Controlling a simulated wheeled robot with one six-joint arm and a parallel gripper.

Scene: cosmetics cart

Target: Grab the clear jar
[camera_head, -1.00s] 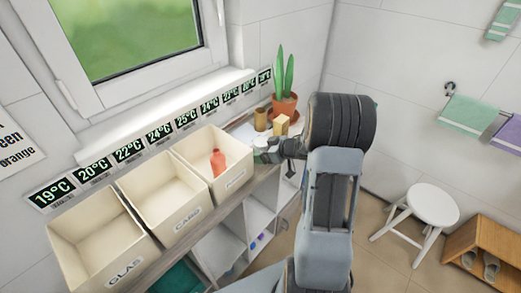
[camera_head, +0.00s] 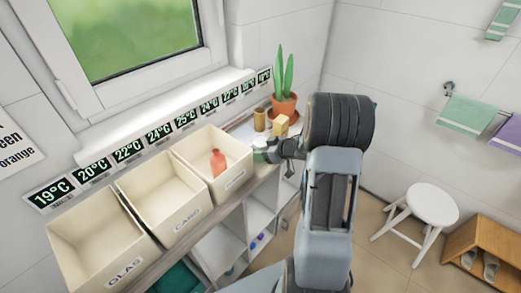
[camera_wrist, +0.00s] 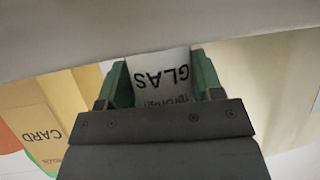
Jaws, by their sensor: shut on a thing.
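The clear jar (camera_wrist: 168,80) sits between the green fingers of my gripper (camera_wrist: 160,88) in the wrist view. Its pale label reads "GLAS", and the dark gripper body hides its lower part. My gripper (camera_head: 266,151) is shut on the jar at the right end of the shelf in the head view. There the jar (camera_head: 259,143) is small and partly hidden by the gripper. I cannot tell whether it still touches the shelf.
A yellow box (camera_head: 281,125), brown tube (camera_head: 259,120) and potted plant (camera_head: 285,105) stand close behind the gripper.

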